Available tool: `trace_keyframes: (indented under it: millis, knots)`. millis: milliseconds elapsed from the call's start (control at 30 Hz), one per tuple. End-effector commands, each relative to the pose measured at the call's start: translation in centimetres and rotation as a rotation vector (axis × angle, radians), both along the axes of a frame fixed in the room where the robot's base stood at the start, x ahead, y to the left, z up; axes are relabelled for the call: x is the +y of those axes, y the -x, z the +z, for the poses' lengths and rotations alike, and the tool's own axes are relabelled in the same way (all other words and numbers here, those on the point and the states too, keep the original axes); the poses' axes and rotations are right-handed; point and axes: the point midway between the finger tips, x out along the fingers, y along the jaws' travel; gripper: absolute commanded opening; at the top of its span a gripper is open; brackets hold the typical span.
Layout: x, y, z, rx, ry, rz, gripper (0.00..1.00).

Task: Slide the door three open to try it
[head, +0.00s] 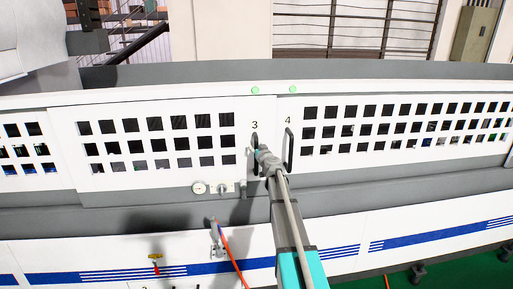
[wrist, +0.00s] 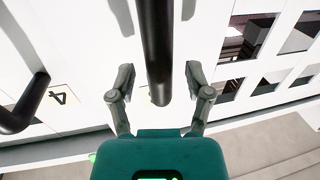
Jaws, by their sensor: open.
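Door three (head: 150,172) is a white sliding panel with rows of square windows, marked 3. It meets door four (head: 400,155) at a seam and looks closed. Door three's black upright handle (head: 254,138) is near its right edge. In the wrist view the black handle (wrist: 156,45) stands between the two spread fingers of my open gripper (wrist: 159,78), with a gap visible on each side.
Door four's black handle (head: 289,150) is close on the right; it also shows in the wrist view (wrist: 24,105). Below door three are a gauge (head: 199,188) and small fittings. A red hose (head: 233,255) hangs lower down. Green lamps (head: 255,90) sit above.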

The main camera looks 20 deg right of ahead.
Motion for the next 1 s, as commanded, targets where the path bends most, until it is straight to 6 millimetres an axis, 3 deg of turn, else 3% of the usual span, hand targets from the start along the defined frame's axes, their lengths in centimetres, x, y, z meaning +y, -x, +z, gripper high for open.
trace_keyframes:
  millis: [400,767,1000]
  knots:
    - [-0.05,-0.48,0.00,0.000,0.000,0.000,0.65]
    - [-0.09,-0.46,0.00,0.000,0.000,-0.001,0.00]
    - [-0.10,-0.47,0.00,0.000,0.000,-0.001,0.00]
